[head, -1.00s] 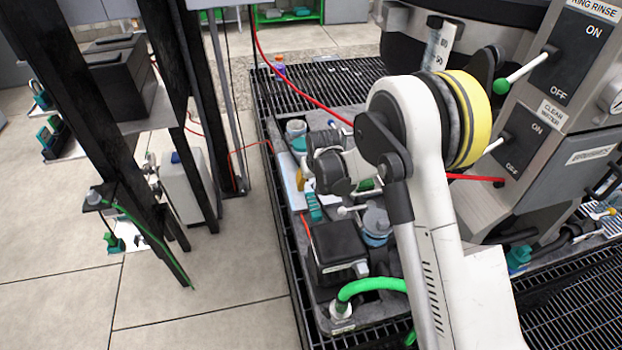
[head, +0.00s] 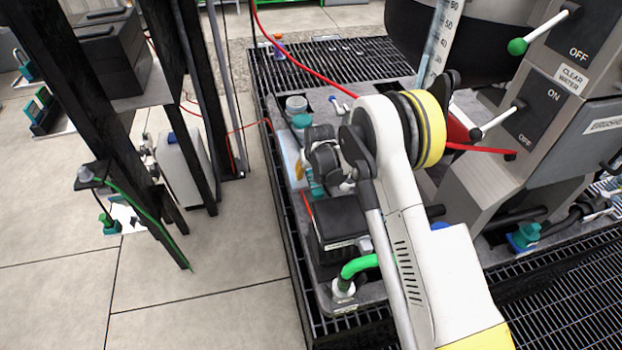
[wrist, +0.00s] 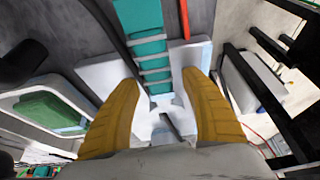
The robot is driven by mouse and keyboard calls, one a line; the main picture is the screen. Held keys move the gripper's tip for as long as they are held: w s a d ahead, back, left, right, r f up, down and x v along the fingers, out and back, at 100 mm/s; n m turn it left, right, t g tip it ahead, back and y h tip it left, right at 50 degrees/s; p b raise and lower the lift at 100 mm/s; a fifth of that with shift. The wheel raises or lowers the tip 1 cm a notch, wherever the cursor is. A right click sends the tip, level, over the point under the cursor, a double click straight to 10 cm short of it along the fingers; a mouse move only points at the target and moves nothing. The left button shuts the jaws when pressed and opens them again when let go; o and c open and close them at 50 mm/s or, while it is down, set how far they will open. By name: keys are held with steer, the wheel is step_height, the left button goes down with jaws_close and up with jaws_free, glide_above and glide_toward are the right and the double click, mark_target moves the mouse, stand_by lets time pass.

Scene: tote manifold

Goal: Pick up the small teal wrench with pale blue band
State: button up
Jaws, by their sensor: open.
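A teal tool with pale bands across its handle, which looks like the wrench, lies on a white sheet in the wrist view (wrist: 150,45). It runs from the top edge down between my fingertips. In the head view, only a bit of teal (head: 315,188) shows beside my gripper (head: 328,165), which hides most of it. In the wrist view, my gripper (wrist: 160,80) is open, with one yellow finger on each side of the tool's lower end. I cannot tell how high the fingertips are above it. Nothing is held.
A black box (head: 340,220) and a green hose (head: 360,265) stand close in front of my gripper. A red hose (head: 300,62) crosses the back. A tray with a green item (wrist: 50,112) lies left in the wrist view.

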steer(key=shift+r, duration=0.1)
jaws_close()
